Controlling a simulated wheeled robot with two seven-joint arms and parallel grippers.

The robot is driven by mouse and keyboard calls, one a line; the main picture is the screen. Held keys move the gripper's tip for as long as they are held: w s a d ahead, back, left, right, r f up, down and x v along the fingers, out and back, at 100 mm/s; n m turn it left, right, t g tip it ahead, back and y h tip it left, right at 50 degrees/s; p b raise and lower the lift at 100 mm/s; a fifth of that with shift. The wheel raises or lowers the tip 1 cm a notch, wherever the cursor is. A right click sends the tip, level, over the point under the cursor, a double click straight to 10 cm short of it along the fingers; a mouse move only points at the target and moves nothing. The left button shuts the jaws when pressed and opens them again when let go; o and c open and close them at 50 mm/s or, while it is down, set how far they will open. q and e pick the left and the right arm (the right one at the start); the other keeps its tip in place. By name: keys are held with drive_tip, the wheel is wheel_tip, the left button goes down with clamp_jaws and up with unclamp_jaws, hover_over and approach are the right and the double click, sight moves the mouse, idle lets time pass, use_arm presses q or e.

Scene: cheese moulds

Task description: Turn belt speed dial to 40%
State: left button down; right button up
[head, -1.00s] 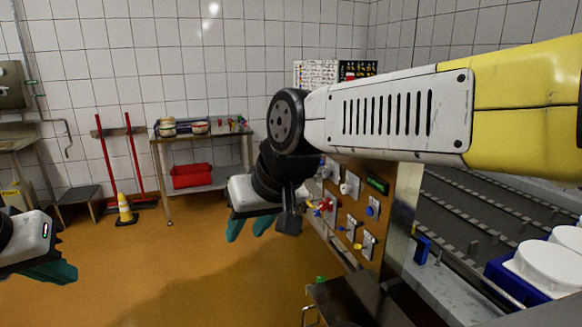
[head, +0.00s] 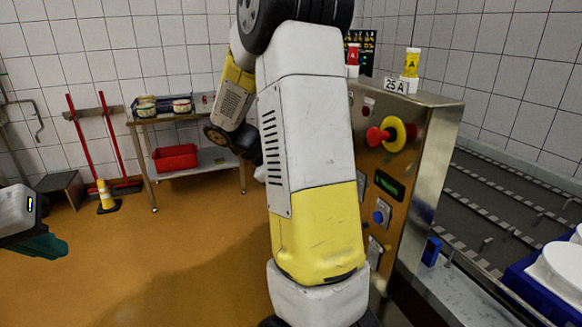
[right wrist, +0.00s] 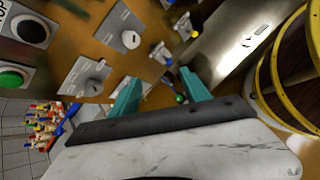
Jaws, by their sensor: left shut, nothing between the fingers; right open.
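The control panel (head: 405,170) stands right of centre in the head view, with much of its face hidden behind my right arm. In the right wrist view its brown face (right wrist: 160,12) carries a round pale knob (right wrist: 130,39) on a grey plate and a second knob (right wrist: 95,87) on another plate. I cannot tell which is the belt speed dial, nor read a setting. My right gripper (right wrist: 160,80) is open, its teal fingers apart in front of the panel, with nothing seen held. It is hidden in the head view. My left gripper (head: 52,246) is shut and empty, far from the panel.
Small levers (right wrist: 184,26) stick out near my right fingers. A conveyor (head: 500,200) lies right.

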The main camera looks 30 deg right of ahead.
drive_tip(key=w+d+f+n+t+h, duration=0.1)
drive_tip(key=w+d+f+n+h, duration=0.1)
drive_tip(key=w+d+n+h, duration=0.25)
drive_tip(key=w+d+f+n+h, duration=0.1)
drive_tip(key=w+n+h, duration=0.2)
drive_tip(key=w+h, duration=0.35)
drive_tip(key=d+y, duration=0.1)
drive_tip(key=d, duration=0.6)
drive_tip(key=shift+w+d+f+y, duration=0.15)
drive_tip(key=shift+w+d+y, duration=0.1)
drive_tip(key=shift+d+y, duration=0.05)
clamp_jaws()
